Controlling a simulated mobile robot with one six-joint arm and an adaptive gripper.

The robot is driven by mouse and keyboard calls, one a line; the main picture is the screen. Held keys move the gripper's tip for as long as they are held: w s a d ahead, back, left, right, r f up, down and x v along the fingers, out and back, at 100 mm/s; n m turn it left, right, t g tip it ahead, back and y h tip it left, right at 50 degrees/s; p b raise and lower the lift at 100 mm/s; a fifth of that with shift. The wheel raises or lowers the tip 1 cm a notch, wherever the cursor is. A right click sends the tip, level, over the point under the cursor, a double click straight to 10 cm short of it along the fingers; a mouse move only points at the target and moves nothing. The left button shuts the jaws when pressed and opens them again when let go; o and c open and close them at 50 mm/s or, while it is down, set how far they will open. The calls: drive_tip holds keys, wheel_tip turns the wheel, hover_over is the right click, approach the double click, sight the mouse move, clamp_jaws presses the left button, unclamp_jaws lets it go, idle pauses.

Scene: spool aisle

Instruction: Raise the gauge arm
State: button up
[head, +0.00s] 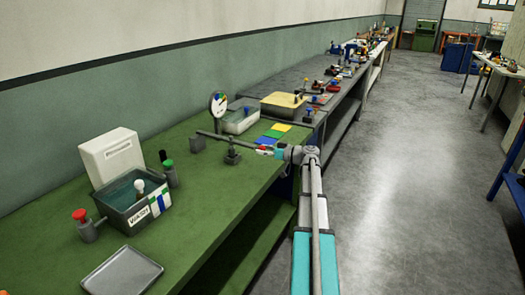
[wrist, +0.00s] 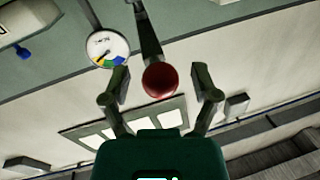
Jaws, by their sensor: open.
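The gauge arm (head: 216,136) is a thin dark bar on the green bench. It runs past a small post (head: 232,156) toward my gripper (head: 273,151). In the wrist view, the bar (wrist: 149,35) leads to a round red knob (wrist: 160,80). The knob sits between the two fingers of my gripper (wrist: 160,74), which are open, with a visible gap on each side. A round dial gauge (head: 218,104) with coloured sectors stands behind the bar; it also shows in the wrist view (wrist: 107,48). In the head view, my gripper partly hides the bar's end.
Coloured cards (head: 272,134) and a clear tray (head: 241,120) lie just behind the bar. At the near left are a wash tub (head: 122,203), a white box (head: 112,156), a red-topped valve (head: 84,225) and a metal tray (head: 122,272). The aisle floor (head: 400,160) is clear.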

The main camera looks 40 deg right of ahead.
drive_tip(key=shift+c, duration=0.2)
clamp_jaws()
drive_tip(key=shift+r, duration=0.15)
